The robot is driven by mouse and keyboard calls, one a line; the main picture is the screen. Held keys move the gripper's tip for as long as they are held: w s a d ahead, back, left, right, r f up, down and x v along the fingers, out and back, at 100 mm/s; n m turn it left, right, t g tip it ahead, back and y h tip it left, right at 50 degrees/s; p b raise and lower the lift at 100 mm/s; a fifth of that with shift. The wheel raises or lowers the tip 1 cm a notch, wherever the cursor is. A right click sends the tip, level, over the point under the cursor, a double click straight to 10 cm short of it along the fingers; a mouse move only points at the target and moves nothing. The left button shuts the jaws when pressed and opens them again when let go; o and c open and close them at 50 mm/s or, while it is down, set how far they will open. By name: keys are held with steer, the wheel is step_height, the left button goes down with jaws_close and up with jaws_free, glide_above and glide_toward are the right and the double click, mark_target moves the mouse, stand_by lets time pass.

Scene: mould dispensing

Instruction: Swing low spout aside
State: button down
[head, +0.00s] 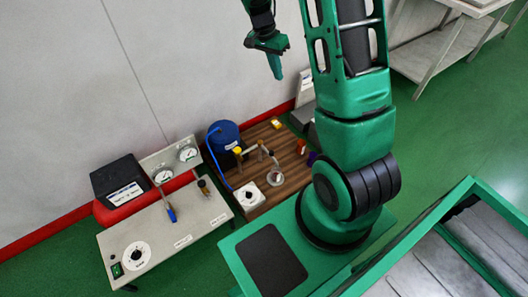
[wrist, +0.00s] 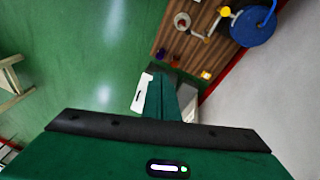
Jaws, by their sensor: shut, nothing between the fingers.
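The low spout (head: 271,156) is a thin pale curved pipe on the wooden board (head: 221,166). Its end hangs over a small round dish (head: 274,178). A yellow knob (head: 238,151) sits at the pipe's left end, beside the blue tank (head: 223,138). My gripper (head: 276,72) is shut and empty, raised high above and behind the board, well apart from the spout. In the wrist view, my gripper's fingers (wrist: 165,97) are together, and the spout (wrist: 201,36) shows at the top right near the blue tank (wrist: 255,25).
Small yellow (head: 276,124), red and purple items lie on the board. A white wall is behind.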

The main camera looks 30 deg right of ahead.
steer(key=w+a+f+m, duration=0.2)
steer(key=w+f, duration=0.3)
steer(key=f, duration=0.6)
steer(key=w+a+f+m, duration=0.15)
steer(key=w+f, duration=0.35)
steer(key=f, duration=0.6)
steer(key=a+f+m, duration=0.2)
steer(key=f, duration=0.8)
steer(key=a+f+m+h, duration=0.1)
steer(key=a+f+m, duration=0.1)
steer(key=f, duration=0.9)
steer(key=shift+s+f+m, duration=0.25)
steer(key=shift+m, duration=0.1)
glide_above(268, 152)
steer(key=s+a, duration=0.1)
steer(key=a, duration=0.2)
step_height(268, 152, down, 10)
steer(key=shift+s+a+r, duration=0.15)
steer(key=shift+r, duration=0.1)
steer(key=shift+a, duration=0.15)
